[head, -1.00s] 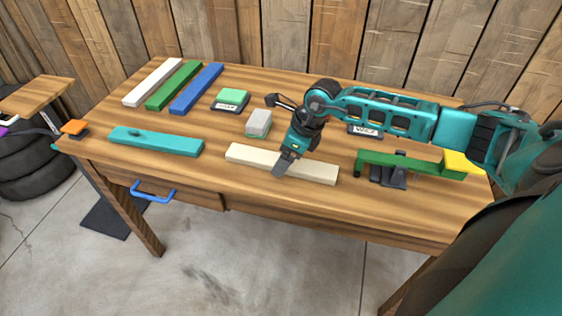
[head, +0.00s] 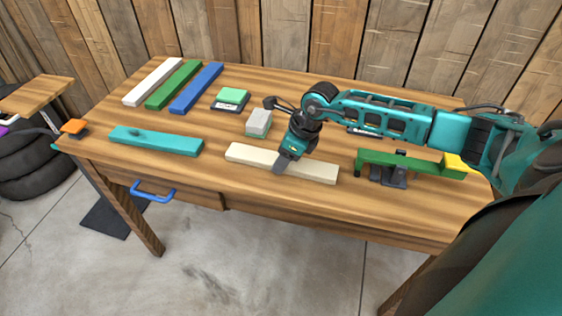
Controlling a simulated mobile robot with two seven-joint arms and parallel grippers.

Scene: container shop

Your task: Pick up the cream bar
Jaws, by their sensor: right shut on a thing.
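The cream bar (head: 253,154) lies flat along the front part of the wooden table in the head view. My right gripper (head: 280,167) points down at the middle of the bar and is shut on it. The fingers cover a small middle part of the bar. The bar appears to rest on the table top; I cannot make out a gap beneath it. My left gripper is not in view.
A teal bar (head: 155,141) lies to the left. White (head: 153,82), green (head: 174,85) and blue (head: 196,89) bars lie at the back left. A grey-white block (head: 258,122) sits behind the cream bar. A green bar (head: 410,163) on a dark stand is at the right.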

